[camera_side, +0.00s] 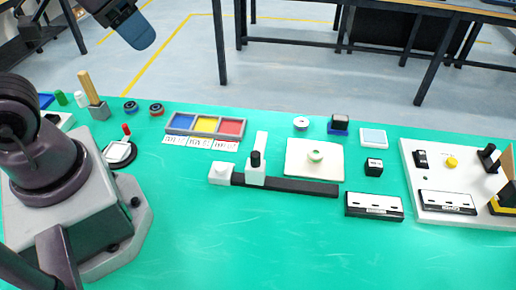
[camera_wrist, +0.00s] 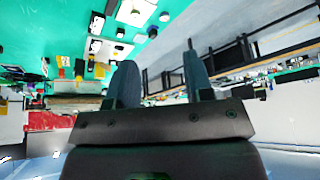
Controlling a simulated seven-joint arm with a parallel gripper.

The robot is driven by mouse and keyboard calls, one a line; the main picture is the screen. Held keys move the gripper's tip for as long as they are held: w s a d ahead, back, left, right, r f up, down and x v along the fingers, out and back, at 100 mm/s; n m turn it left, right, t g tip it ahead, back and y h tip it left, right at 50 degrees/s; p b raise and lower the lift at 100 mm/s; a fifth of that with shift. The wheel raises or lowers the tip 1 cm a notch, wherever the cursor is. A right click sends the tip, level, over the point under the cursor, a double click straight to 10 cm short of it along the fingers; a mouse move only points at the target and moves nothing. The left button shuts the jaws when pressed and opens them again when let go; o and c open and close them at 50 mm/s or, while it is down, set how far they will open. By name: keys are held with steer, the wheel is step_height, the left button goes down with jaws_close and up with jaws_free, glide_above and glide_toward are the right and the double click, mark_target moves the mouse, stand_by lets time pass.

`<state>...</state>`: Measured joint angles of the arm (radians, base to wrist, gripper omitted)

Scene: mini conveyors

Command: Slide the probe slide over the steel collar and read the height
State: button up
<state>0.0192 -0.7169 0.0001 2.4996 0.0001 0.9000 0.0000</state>
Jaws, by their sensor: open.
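A white slide with a black knob (camera_side: 256,172), which looks like the probe slide, sits on a dark rail (camera_side: 300,187) near the left end, beside a white end block (camera_side: 222,174). A small round pale piece with a greenish top (camera_side: 315,155) sits on a white plate (camera_side: 298,168) behind the rail. A silvery disc (camera_side: 301,123) lies further back; I cannot tell which of these is the steel collar. My gripper (camera_wrist: 158,70) is open and empty in the wrist view, with two dark fingers apart. In the side view, its blue-grey end (camera_side: 138,32) is high at the upper left, far from the slide.
A tray with blue, yellow and red compartments (camera_side: 206,117) stands behind left of the rail. A black block (camera_side: 374,167) and a black-and-white box (camera_side: 374,206) stand right. A white board with fixtures (camera_side: 460,218) fills the right. The front of the green table is clear.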

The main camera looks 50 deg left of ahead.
steer(key=w+d+f+g, duration=0.4)
steer(key=w+f, duration=0.2)
steer(key=n+g, duration=0.1)
steer(key=n, duration=0.4)
glide_toward(257, 153)
step_height(257, 153, down, 11)
steer(key=shift+w+a+r, duration=0.1)
jaws_close()
